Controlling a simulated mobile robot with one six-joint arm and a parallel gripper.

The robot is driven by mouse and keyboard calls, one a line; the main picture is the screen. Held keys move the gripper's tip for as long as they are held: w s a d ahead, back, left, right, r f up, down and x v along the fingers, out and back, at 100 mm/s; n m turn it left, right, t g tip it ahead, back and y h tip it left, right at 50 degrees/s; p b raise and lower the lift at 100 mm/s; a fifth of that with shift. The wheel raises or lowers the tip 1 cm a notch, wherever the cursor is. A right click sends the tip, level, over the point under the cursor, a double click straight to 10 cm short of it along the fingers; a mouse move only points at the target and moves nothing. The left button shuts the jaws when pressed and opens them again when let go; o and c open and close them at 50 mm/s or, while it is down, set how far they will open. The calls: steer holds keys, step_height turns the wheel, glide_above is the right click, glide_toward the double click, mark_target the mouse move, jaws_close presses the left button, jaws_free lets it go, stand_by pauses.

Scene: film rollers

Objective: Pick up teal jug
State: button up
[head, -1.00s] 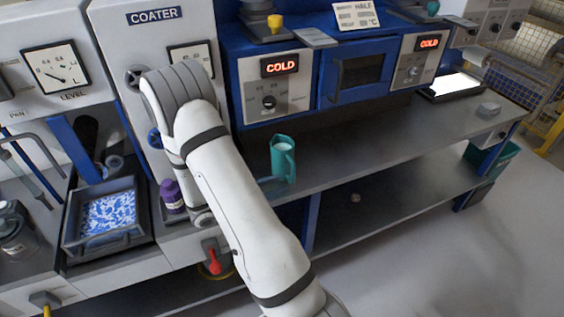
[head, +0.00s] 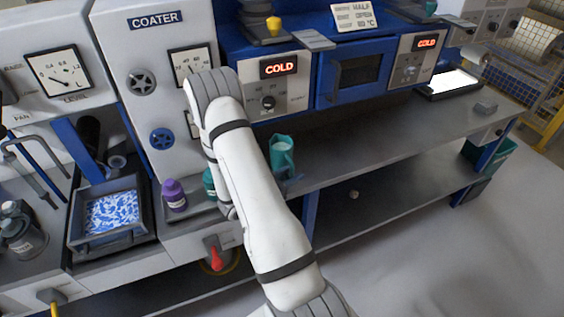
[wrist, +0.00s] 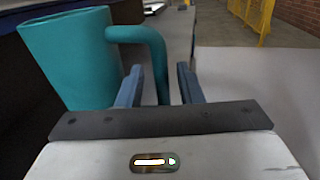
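The teal jug (head: 281,158) stands upright near the front edge of the grey counter, just right of my arm in the head view. In the wrist view the jug (wrist: 70,60) fills the upper left, with its handle (wrist: 155,50) toward the right. My gripper (wrist: 159,88) is open. The lower part of the handle shows between its two blue fingers, with a gap to the right finger. Contact with the left finger is unclear. In the head view my arm hides most of the gripper.
A purple bottle (head: 174,196) and a teal bottle (head: 209,184) stand left of my arm. A blue-speckled tray (head: 110,214) is farther left. The oven panel (head: 360,75) rises behind the counter (head: 400,130). The counter right of the jug is mostly clear.

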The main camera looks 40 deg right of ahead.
jaws_close()
stand_by(0.3)
stand_by(0.3)
